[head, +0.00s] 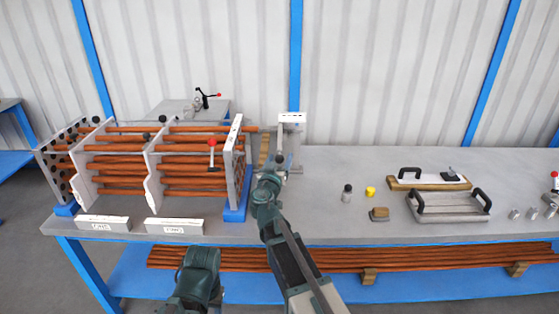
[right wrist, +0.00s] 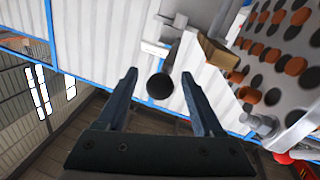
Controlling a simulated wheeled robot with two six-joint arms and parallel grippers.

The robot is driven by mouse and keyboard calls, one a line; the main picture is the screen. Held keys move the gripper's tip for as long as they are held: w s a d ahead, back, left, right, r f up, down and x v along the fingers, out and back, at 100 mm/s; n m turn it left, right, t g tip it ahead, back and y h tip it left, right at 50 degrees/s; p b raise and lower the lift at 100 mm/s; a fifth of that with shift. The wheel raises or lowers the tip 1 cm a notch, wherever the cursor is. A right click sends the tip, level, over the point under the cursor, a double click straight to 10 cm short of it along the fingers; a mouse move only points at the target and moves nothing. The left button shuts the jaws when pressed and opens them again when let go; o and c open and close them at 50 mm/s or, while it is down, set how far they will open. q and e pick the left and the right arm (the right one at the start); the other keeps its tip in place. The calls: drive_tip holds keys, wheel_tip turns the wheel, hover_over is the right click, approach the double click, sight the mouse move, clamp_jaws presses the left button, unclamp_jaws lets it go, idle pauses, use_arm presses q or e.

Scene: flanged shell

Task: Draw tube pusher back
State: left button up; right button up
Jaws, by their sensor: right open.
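The tube pusher is a grey upright stand (head: 292,124) on the bench, just right of the tube-filled shell. Its black ball knob (right wrist: 160,86) shows on a short rod in the right wrist view. My right gripper (right wrist: 163,92) is open, with one finger on each side of the knob in that view. I see no finger touching the knob, and the exact depth between them is hard to tell. In the head view my right gripper (head: 275,164) is at the pusher's front, small and partly hidden by its own wrist. My left gripper is not clearly in view.
The flanged shell's perforated end plate (head: 234,160) stands close left of my right gripper, with brown tubes (head: 190,150) through it. A red-knobbed lever (head: 212,153) rises before it.

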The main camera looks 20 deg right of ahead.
clamp_jaws()
idle(0.8)
idle(0.5)
